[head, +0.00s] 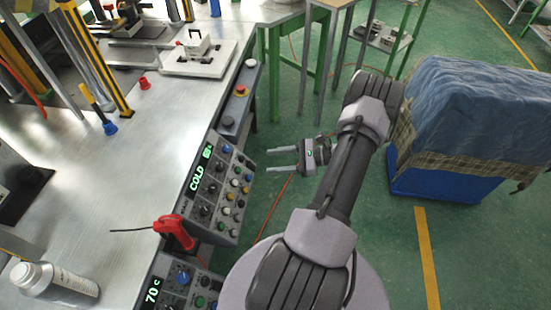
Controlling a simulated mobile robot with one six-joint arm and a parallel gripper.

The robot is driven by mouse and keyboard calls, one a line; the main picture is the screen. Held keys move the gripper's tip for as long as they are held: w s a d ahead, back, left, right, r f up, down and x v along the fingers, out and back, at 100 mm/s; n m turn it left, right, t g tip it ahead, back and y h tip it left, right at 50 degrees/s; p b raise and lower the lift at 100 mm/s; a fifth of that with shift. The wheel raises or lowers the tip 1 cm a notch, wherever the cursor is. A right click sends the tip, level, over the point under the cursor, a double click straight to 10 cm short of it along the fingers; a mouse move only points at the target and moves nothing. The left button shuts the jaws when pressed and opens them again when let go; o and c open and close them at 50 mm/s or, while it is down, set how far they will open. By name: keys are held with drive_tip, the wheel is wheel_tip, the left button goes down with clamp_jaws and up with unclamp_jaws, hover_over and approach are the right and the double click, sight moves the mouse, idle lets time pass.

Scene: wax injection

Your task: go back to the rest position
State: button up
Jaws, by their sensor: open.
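My gripper (268,161) is open and empty. Its two fingers point left, in the air beside the control panel (222,190) on the bench front. The fingers appear apart from the panel. My arm is bent, reaching up from the lower middle of the head view and folding back left to the gripper. The panel has several knobs and a green display reading COLD.
The metal bench (120,165) on the left carries a bottle (54,282), a red-handled tool (174,232) and a white block on a plate (197,63). A cloth-covered blue crate (440,190) stands right of my arm. Green floor (480,250) is clear at the lower right.

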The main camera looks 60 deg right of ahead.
idle(0.3)
drive_tip(key=w+a+r+n+g, duration=0.5)
drive_tip(key=a+r+n, duration=0.1)
drive_tip(key=a+r, duration=0.3)
drive_tip(key=w+a+r+n+g, duration=0.4)
drive_tip(key=a+r+n, duration=0.2)
drive_tip(key=a+r, duration=0.35)
drive_tip(key=s+a+r+n+h, duration=0.1)
drive_tip(key=s+a+r+n, duration=0.2)
drive_tip(key=a, duration=0.3)
drive_tip(key=s+a+r+n+t+h, duration=0.1)
drive_tip(key=s+a+r+n+h, duration=0.1)
drive_tip(key=s+a+r+n, duration=0.2)
drive_tip(key=s+a+r+n+h, duration=0.2)
drive_tip(key=s+a+r+n, duration=0.2)
drive_tip(key=a, duration=0.6)
drive_tip(key=shift+s+a+r+n+t, duration=0.2)
drive_tip(key=shift+r+n+t, duration=0.15)
drive_tip(key=shift+n, duration=0.15)
